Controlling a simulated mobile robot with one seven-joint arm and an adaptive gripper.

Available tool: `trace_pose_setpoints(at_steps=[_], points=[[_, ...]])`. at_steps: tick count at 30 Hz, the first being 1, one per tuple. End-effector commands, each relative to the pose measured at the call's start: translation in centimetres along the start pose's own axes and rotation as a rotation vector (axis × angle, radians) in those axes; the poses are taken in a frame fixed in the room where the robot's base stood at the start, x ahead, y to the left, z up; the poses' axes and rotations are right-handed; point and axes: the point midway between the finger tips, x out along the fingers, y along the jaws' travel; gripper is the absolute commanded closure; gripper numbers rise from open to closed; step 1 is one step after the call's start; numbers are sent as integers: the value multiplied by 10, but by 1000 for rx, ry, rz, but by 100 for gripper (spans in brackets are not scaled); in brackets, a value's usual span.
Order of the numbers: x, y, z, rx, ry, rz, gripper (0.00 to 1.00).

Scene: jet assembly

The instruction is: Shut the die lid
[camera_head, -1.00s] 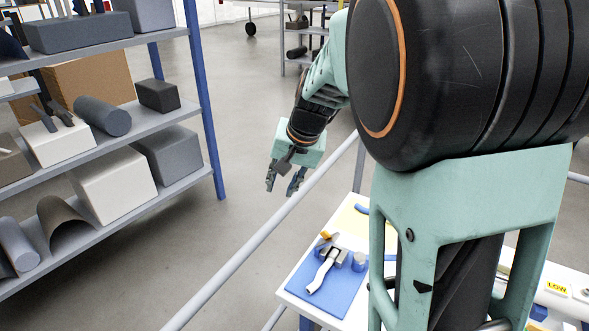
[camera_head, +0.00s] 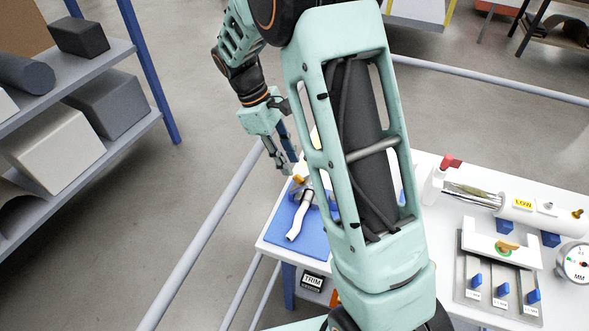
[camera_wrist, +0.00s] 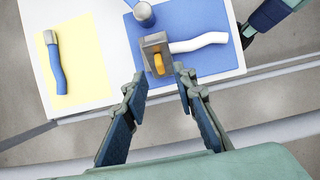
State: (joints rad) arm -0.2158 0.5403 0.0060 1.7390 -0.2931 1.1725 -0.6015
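A grey metal block (camera_wrist: 153,44) with an orange tab (camera_wrist: 158,64) sits on a blue mat (camera_wrist: 212,62); I take it to be the die. A white curved tube (camera_wrist: 200,42) runs out from its side. I cannot tell how far its lid stands open. In the head view the orange tab (camera_head: 300,181) and white tube (camera_head: 298,222) show at the table's left end. My gripper (camera_wrist: 161,74) is open and empty, its fingers spread either side of the block's line. In the head view my gripper (camera_head: 283,166) hangs just above and left of the tab.
A grey-blue cylinder (camera_wrist: 144,14) stands beside the block. A yellow mat (camera_wrist: 67,88) holds a blue tube (camera_wrist: 56,68) with a grey end. A rail (camera_head: 196,248) runs along the table's left. A slotted fixture (camera_head: 497,275) and gauge (camera_head: 577,262) stand on the right.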

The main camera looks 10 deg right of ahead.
Motion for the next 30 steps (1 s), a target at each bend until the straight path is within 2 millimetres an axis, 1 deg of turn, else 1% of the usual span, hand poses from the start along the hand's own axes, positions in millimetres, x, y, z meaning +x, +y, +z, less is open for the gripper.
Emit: trace_pose_setpoints(at_steps=[1, 4, 9, 12, 19, 20, 26, 30], points=[[10, -1, 1, 0, -2, -2, 75], [25, -1, 1, 1, -2, -3, 75], [40, 0, 0, 1, 0, 0, 75], [44, 0, 0, 1, 0, 0, 75], [44, 0, 0, 2, 1, 1, 75], [44, 0, 0, 2, 1, 1, 77], [44, 0, 0, 2, 1, 1, 99], [44, 0, 0, 2, 2, 1, 100]])
